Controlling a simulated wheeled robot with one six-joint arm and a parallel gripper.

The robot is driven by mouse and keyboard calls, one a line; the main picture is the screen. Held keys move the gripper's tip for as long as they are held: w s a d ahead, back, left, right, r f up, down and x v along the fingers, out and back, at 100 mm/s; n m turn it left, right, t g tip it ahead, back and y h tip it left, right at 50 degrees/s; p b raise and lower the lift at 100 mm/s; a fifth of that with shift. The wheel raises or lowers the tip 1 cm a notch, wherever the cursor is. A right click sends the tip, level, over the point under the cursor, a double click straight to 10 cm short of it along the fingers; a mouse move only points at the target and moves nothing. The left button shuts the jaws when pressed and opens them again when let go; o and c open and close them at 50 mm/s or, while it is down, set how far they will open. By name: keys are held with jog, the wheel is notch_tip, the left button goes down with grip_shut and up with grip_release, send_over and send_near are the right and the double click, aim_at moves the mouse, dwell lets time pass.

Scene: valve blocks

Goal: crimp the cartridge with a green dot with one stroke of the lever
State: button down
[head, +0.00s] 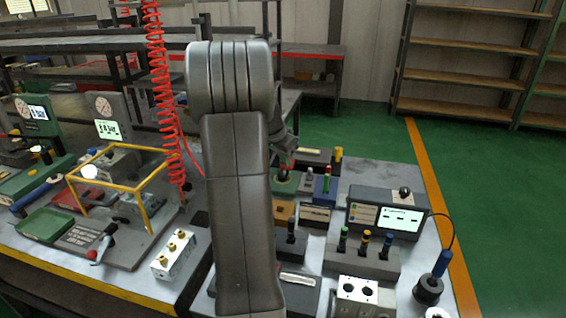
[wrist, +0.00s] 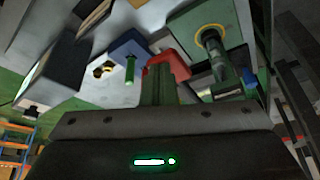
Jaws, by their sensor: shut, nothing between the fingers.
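My gripper (wrist: 160,92) is shut and empty in the wrist view. Its fingertips are at a red piece (wrist: 168,63); I cannot tell whether they touch it. To the right is a green block (wrist: 187,28) with a yellow-ringed opening and a dark rod, perhaps the crimping press. To the left a blue block (wrist: 124,46) has a green pin below it. In the head view my arm hides much of the bench; a green block (head: 287,186) shows beside it. A green-topped piece (head: 343,238) stands upright in a grey rack; I cannot make out a dot.
Yellow- and blue-topped pieces (head: 387,243) share the rack (head: 350,262). A console with a lit screen (head: 399,219) stands behind. A corded dark tool (head: 430,285) is at the right. A white valve block (head: 174,254) and yellow frame (head: 121,186) are left. A red coiled hose (head: 160,85) hangs left.

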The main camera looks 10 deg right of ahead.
jog(key=w+d+r+p, duration=0.1)
jog(key=w+r+p, duration=0.2)
jog(key=r+p, duration=0.4)
jog(key=shift+w+d+r+p, duration=0.2)
jog(key=shift+r+p, duration=0.15)
jog(key=shift+r, duration=0.95)
notch_tip(320, 180, up, 5)
jog(key=p, duration=0.3)
jog(key=shift+a, duration=0.1)
